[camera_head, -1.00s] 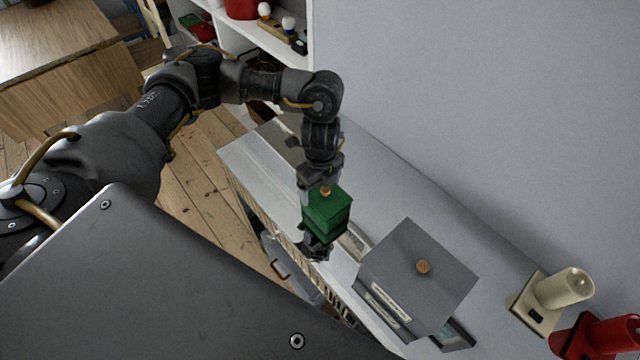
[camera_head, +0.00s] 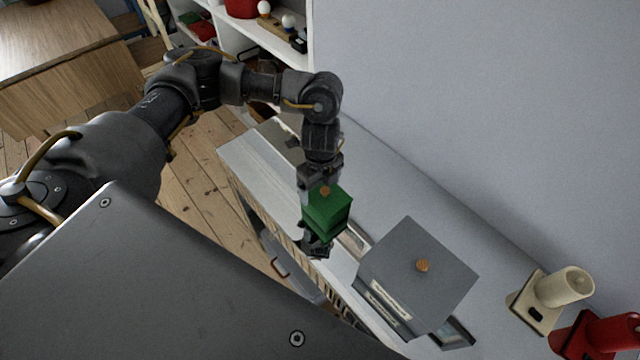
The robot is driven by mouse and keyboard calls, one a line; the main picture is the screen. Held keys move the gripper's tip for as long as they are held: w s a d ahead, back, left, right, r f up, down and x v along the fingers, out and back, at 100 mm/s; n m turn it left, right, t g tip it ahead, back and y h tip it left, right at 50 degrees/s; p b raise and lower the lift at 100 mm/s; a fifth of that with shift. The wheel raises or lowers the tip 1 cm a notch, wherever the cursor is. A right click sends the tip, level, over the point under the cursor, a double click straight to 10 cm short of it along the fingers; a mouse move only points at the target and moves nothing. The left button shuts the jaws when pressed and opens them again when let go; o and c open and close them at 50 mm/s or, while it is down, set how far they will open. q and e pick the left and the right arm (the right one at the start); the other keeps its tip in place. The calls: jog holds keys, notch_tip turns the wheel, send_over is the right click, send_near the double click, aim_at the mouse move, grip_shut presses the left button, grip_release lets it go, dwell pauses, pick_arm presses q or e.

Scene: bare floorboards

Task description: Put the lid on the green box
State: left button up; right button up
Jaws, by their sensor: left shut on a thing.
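The green box (camera_head: 320,234) stands on the grey-white cabinet top. Its green lid (camera_head: 331,203), with a small wooden knob, is directly over it. I cannot tell from this angle whether the lid is fully seated. My left gripper (camera_head: 319,214) is shut on the green lid, with one finger on the far side and the other on the near side. The fingers hide parts of the box and lid. My right gripper is not in view.
A grey box (camera_head: 402,272) with a wooden knob stands close to the right. A cream object (camera_head: 552,300) and a red one (camera_head: 598,335) are farther right. The wall (camera_head: 480,110) borders the cabinet top (camera_head: 405,185), which is clear behind the boxes.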

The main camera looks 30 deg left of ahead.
pick_arm(q)
jog(key=o, duration=0.8)
jog(key=shift+r, duration=0.15)
notch_tip(320, 180, up, 7)
jog(key=p, duration=0.8)
dwell(0.6)
